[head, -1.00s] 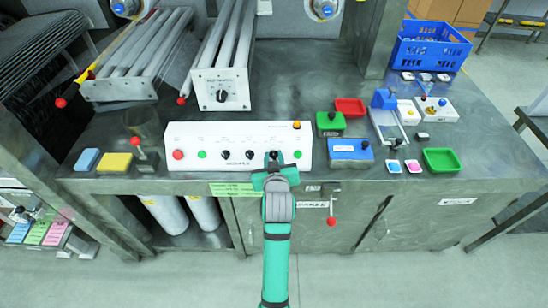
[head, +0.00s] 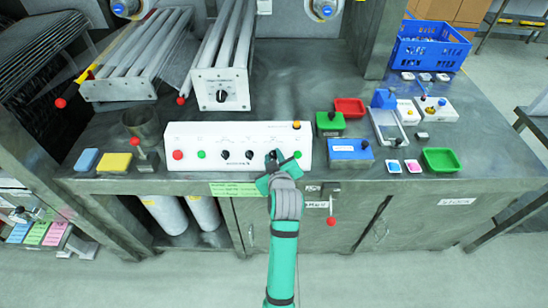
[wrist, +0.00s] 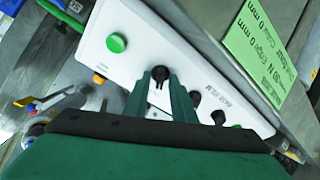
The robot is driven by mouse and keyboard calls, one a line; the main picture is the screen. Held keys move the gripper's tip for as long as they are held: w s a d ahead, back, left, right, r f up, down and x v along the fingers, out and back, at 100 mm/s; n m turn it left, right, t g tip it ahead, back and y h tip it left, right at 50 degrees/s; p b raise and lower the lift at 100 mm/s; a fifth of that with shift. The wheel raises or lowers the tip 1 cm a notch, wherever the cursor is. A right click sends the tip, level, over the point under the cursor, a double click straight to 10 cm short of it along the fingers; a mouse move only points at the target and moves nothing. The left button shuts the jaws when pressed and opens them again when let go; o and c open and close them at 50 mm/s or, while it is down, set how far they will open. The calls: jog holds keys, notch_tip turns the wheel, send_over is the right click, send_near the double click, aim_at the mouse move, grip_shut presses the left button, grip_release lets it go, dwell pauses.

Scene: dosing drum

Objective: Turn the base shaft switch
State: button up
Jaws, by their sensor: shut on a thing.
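The white control panel (head: 215,163) stands on the bench in front of me, with a row of buttons and black knobs. My gripper (head: 273,160) is at its right part, in front of the rightmost black knob, just left of a green button (head: 297,155). In the wrist view, the two green fingers of my gripper (wrist: 160,90) are shut on the top of this black knob (wrist: 160,74), one on each side. The fingers hide part of the knob. My gripper is rolled and stands tilted against the panel. The knob's label cannot be read.
Two more black knobs (head: 249,154) are close to the left, with a red button (head: 178,155) at the far left. An orange button (head: 296,125) sits at the panel's back right. A blue box (head: 350,150) stands to the right. Free floor lies in front.

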jog(key=o, duration=0.7)
jog(key=shift+s, duration=0.1)
jog(key=v, duration=1)
jog(key=shift+s+r, duration=0.2)
jog(key=shift+s, duration=0.05)
